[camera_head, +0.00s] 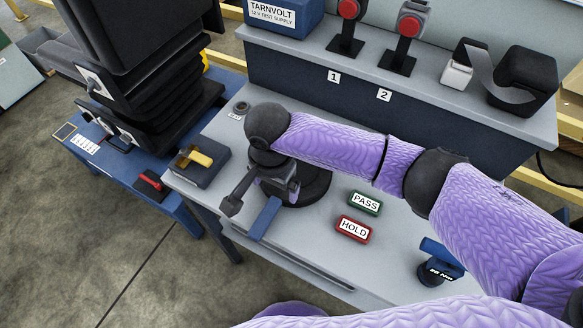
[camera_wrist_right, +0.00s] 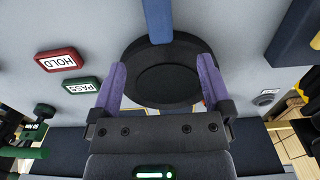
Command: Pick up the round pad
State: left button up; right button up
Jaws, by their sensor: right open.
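The round pad (camera_head: 318,186) looks like a dark, flat disc on the grey bench, partly hidden by my right gripper in the head view. A blue bar (camera_head: 266,218) runs from it toward the bench's front edge. My right gripper (camera_head: 284,188) is over the disc. In the right wrist view, the disc (camera_wrist_right: 165,78) lies beyond the open purple fingers (camera_wrist_right: 161,76), which overlap its near side in the picture, one to each side. Nothing shows held between them. Whether the fingertips touch the pad I cannot tell. My left gripper is not in view.
Right of the pad are a green PASS block (camera_head: 365,202) and a red HOLD block (camera_head: 353,228). A blue tool (camera_head: 441,261) stands at front right. A raised shelf (camera_head: 400,85) bounds the back.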

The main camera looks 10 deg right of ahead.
aim_at(276, 198)
notch_tip(276, 198, down, 6)
jog(key=b, duration=0.3)
jog(key=shift+w+f, duration=0.15)
jog(key=shift+f, duration=0.15)
jog(key=shift+c, duration=0.7)
jog(key=c, duration=0.9)
grip_shut()
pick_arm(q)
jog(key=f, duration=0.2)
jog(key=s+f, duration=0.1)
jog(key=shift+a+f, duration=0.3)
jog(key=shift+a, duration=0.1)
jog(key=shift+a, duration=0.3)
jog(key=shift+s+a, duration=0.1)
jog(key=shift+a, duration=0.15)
